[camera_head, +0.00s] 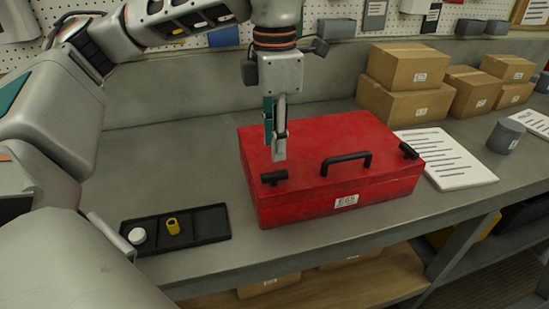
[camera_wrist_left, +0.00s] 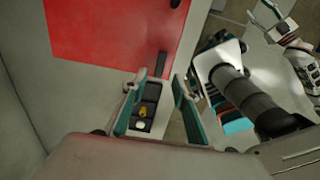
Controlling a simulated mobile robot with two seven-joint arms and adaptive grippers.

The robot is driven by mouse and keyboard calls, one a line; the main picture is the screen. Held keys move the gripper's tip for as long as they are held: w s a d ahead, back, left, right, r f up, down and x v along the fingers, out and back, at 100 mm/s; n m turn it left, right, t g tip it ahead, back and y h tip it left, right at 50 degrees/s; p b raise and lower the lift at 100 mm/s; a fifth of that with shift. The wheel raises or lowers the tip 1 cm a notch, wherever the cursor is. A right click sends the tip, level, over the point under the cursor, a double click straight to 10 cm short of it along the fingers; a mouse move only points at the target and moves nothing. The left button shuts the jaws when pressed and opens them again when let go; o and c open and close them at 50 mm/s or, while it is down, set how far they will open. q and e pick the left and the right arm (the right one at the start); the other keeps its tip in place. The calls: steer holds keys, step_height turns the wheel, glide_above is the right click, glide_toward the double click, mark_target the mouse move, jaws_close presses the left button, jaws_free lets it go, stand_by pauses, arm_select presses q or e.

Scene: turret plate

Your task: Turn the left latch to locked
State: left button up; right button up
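A red case (camera_head: 315,150) lies closed on the workbench. The left latch (camera_head: 274,178) is a black bar at the lid's front left corner, lying roughly along the front edge. It appears as a dark bar in the left wrist view (camera_wrist_left: 161,64). A similar right latch (camera_head: 409,151) sits at the front right corner. My left gripper (camera_head: 278,157) points down above the lid, just behind the left latch and apart from it. The left wrist view shows its fingers (camera_wrist_left: 158,103) spread with nothing between them.
A black handle (camera_head: 346,160) stands up between the latches. A black tray (camera_head: 205,224) with a white round piece and a yellow piece lies left of the case. Cardboard boxes (camera_head: 405,68), a paper sheet (camera_head: 446,160) and a grey cup (camera_head: 506,136) stand right and behind.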

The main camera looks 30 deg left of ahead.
arm_select(q)
step_height(320, 180, up, 5)
steer(key=shift+r, duration=0.1)
stand_by(0.7)
